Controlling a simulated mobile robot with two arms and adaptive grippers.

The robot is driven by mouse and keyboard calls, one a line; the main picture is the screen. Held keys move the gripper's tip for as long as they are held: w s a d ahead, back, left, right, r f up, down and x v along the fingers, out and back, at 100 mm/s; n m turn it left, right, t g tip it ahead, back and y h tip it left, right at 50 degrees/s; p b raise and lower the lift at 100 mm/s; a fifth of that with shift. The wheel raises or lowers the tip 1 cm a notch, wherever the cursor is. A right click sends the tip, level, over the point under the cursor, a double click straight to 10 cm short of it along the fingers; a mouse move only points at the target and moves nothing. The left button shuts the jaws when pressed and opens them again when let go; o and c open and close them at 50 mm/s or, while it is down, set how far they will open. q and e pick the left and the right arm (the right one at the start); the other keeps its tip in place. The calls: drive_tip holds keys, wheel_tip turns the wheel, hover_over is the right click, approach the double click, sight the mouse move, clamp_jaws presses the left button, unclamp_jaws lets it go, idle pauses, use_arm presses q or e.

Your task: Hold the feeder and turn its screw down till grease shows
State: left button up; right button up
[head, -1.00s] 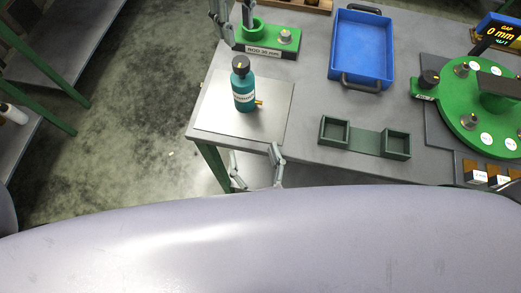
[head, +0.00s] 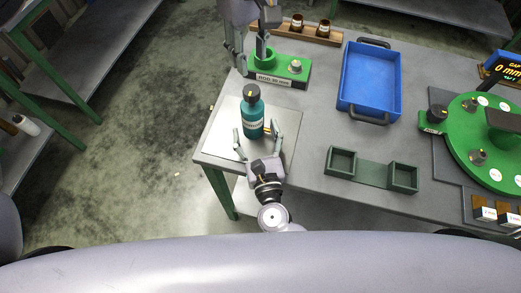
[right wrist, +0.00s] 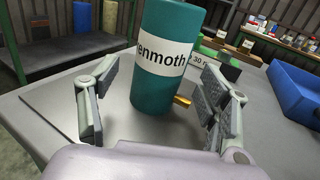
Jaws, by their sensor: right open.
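The feeder is a teal bottle (head: 252,118) with a white label, a dark screw cap (head: 251,91) with a yellow mark, and a small brass outlet near its base. It stands upright on a pale square plate (head: 220,148) at the table's corner. My right gripper (head: 258,142) is open, its fingers on either side of the bottle's lower part. In the right wrist view the bottle (right wrist: 163,85) rises between the open fingers (right wrist: 160,105), with gaps at both sides. My left gripper (head: 254,60) is higher up, beyond the bottle; its fingers look apart and empty.
A green stand (head: 292,72) labelled as a rod gauge is behind the bottle, close to my left gripper. A blue tray (head: 348,102), a dark green two-bin holder (head: 372,171) and a green round fixture (head: 462,125) are to the right.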

drive_tip(key=shift+w+a, duration=0.2)
drive_tip(key=shift+w, duration=0.9)
drive_tip(key=shift+w+a, duration=0.15)
drive_tip(key=shift+w, duration=0.9)
clamp_jaws()
idle(0.6)
